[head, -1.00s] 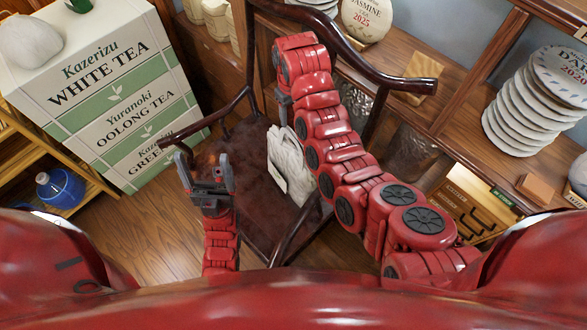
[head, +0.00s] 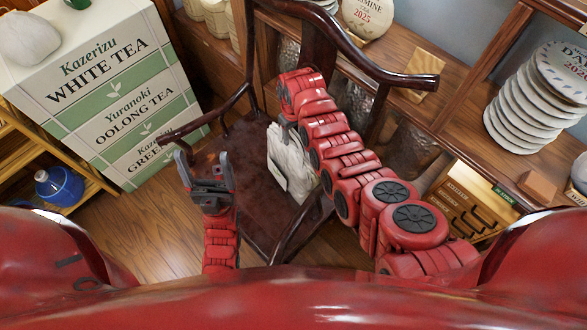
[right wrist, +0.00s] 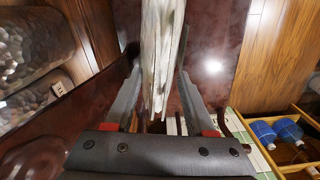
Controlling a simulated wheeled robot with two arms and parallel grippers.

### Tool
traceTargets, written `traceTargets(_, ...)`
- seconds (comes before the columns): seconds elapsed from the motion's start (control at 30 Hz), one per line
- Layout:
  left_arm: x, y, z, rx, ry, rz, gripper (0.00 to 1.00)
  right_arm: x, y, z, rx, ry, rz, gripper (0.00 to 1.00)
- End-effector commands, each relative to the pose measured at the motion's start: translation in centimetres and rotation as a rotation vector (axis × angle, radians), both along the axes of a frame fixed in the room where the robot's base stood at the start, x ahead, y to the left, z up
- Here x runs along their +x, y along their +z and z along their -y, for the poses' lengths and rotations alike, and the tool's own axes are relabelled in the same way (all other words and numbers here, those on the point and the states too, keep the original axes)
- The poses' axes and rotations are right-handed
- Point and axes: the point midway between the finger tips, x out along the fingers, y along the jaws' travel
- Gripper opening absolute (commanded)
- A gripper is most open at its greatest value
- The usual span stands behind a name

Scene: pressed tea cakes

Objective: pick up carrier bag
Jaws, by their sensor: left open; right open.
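The carrier bag (head: 291,163) is a crumpled white bag standing on the dark reddish-brown seat of a wooden chair (head: 240,150). In the right wrist view the bag (right wrist: 163,45) hangs in the picture edge-on, between the two grey fingers of my right gripper (right wrist: 157,82). Those fingers are apart, one on each side of it, and I cannot tell whether either touches it. In the head view the right gripper is mostly hidden behind its red arm, at the bag's top. My left gripper (head: 203,160) is open and empty, left of the bag, over the chair's left side.
The chair's curved rail (head: 350,50) and left armrest (head: 205,120) frame the seat. A tall tea box stack (head: 110,90) stands left. Shelves with stacked tea cakes (head: 525,105) stand right. A blue jar (head: 60,187) is at far left. Wooden floor (head: 150,235) is clear at lower left.

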Motion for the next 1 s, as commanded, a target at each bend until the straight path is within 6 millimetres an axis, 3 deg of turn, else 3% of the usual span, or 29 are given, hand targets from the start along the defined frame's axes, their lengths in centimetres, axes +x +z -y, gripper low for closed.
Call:
traceTargets(0.3, 0.0, -0.1, 0.0, 0.000, 0.000, 0.000, 0.82, -0.1, -2.1, 0.0, -0.001, 0.001, -0.003, 0.55)
traceTargets(0.63, 0.0, -0.1, 0.0, 0.000, 0.000, 0.000, 0.82, 0.0, -2.3, 0.0, 0.000, 0.000, -0.001, 0.55)
traceTargets(0.93, 0.0, -0.1, 0.0, 0.000, 0.000, 0.000, 0.82, 0.0, -2.3, 0.0, 0.000, 0.000, -0.001, 0.01)
traceTargets(1.0, 0.0, -0.1, 0.0, 0.000, 0.000, 0.000, 0.82, 0.0, -2.3, 0.0, 0.000, 0.000, -0.001, 0.00)
